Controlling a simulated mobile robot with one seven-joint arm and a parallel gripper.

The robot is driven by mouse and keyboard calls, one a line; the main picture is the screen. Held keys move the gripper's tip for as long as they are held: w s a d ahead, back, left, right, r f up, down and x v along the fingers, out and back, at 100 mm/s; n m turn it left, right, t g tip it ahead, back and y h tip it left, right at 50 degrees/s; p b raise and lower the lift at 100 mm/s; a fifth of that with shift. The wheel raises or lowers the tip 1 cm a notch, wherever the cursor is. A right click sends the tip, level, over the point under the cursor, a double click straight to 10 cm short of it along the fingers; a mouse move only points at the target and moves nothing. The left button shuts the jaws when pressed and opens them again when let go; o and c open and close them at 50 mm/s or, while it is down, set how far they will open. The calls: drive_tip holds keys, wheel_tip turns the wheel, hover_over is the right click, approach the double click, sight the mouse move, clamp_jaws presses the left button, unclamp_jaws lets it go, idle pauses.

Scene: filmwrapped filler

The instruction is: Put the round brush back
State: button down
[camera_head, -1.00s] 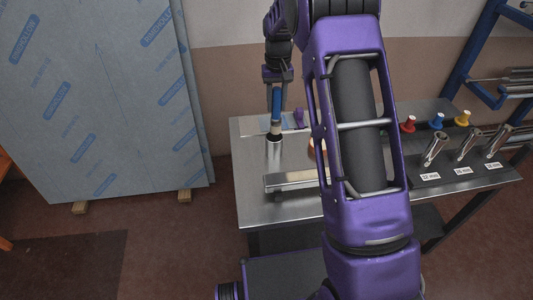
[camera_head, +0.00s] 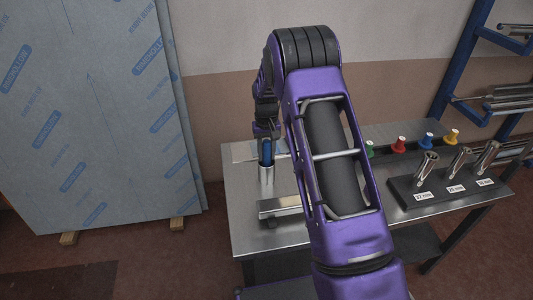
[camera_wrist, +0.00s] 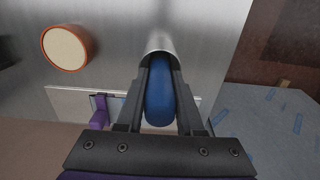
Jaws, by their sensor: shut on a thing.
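The round brush shows as a blue handle (camera_head: 267,152) standing upright in a metal cup (camera_head: 266,176) on the bench's left side. Its bristles are hidden inside the cup. My gripper (camera_head: 266,139) is above the cup, shut on the handle. In the wrist view the two fingers of my gripper (camera_wrist: 160,68) lie on either side of the blue handle (camera_wrist: 158,98), with the fingertips at the rim of the cup (camera_wrist: 162,38). Whether the brush touches the cup's bottom cannot be seen.
The steel bench (camera_head: 235,195) carries a flat bar (camera_head: 280,206) in front of the cup. A black rack (camera_head: 407,196) with metal tubes and several coloured knobs stand right. A round orange-rimmed object (camera_wrist: 67,48) and a purple tool (camera_wrist: 100,114) are near the cup.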

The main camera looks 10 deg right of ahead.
drive_tip(key=shift+f, duration=0.15)
drive_tip(key=c, duration=0.5)
unclamp_jaws()
drive_tip(key=shift+c, duration=0.2)
wheel_tip(320, 180, up, 12)
drive_tip(key=shift+r+p, duration=0.2)
drive_tip(key=shift+p, duration=0.15)
drive_tip(key=shift+r, duration=0.1)
